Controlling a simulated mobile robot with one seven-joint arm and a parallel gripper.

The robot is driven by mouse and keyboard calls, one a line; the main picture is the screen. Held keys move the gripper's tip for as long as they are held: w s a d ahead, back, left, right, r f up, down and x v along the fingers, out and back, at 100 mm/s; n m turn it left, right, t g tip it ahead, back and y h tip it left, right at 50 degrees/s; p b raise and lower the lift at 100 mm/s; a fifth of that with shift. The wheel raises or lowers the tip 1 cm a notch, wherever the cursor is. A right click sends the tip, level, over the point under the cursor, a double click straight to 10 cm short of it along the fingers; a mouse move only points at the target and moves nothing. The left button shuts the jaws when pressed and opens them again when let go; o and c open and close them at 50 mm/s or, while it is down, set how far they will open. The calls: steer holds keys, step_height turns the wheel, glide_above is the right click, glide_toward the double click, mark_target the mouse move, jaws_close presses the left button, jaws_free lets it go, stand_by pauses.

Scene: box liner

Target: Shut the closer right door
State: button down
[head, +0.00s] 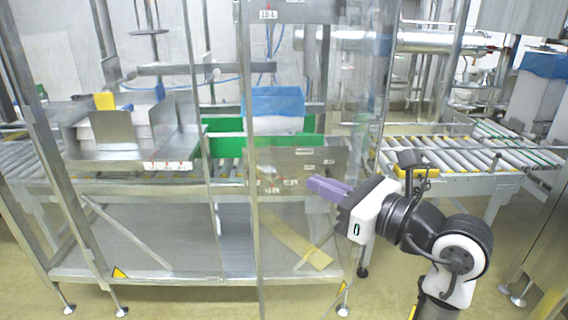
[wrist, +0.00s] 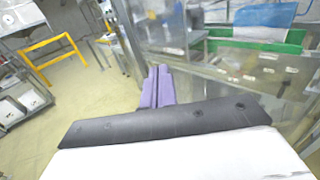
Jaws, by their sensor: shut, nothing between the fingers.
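The closer right door is a clear panel in a metal frame; its upright edge (head: 251,160) runs down the middle of the head view. It seems to stand swung out from the machine, though the exact angle is hard to tell. My gripper (head: 326,188) has purple fingers held together, with nothing between them. It points left at about mid-height, close to the clear panel; I cannot tell whether it touches. In the wrist view the fingers (wrist: 158,86) show in front of a metal upright, with a clear panel (wrist: 235,75) to their right.
The box machine's lower shelf (head: 150,235) lies behind the doors. A blue-lined box (head: 272,110) stands inside by a green panel. A roller conveyor (head: 450,155) extends to the right. The wrist view shows a yellow rail (wrist: 53,52) and open floor at left.

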mark_target(270, 163)
steer(key=p+x, duration=0.2)
steer(key=x, duration=0.6)
steer(key=shift+w+a, duration=0.25)
steer(key=shift+w, duration=0.05)
